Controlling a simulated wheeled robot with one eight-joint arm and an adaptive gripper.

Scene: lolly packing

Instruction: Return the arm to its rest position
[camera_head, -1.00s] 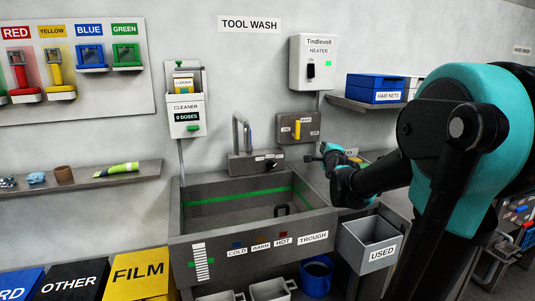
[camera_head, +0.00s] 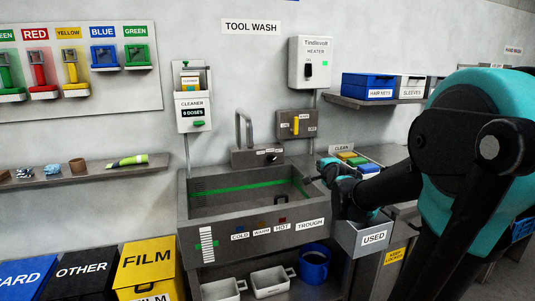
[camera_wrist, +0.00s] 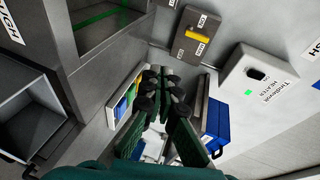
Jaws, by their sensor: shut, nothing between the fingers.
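My gripper (camera_head: 325,170) is at the end of my black and teal arm, at the right end of the trough sink in the head view. In the wrist view my gripper (camera_wrist: 163,76) shows dark fingers drawn together with nothing between them. The arm reaches in from the right side of the head view and is bent, with a large teal joint close to the camera. The fingertips are small and partly hidden by the wrist in the head view.
The trough sink (camera_head: 192,215) stands left of my gripper. The grey USED bin (camera_head: 347,238) is below the forearm. The CLEAN tray (camera_head: 369,153) with coloured items lies behind it. A shelf with a blue HAIR NETS box (camera_head: 368,83) is above, near the heater (camera_head: 312,65).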

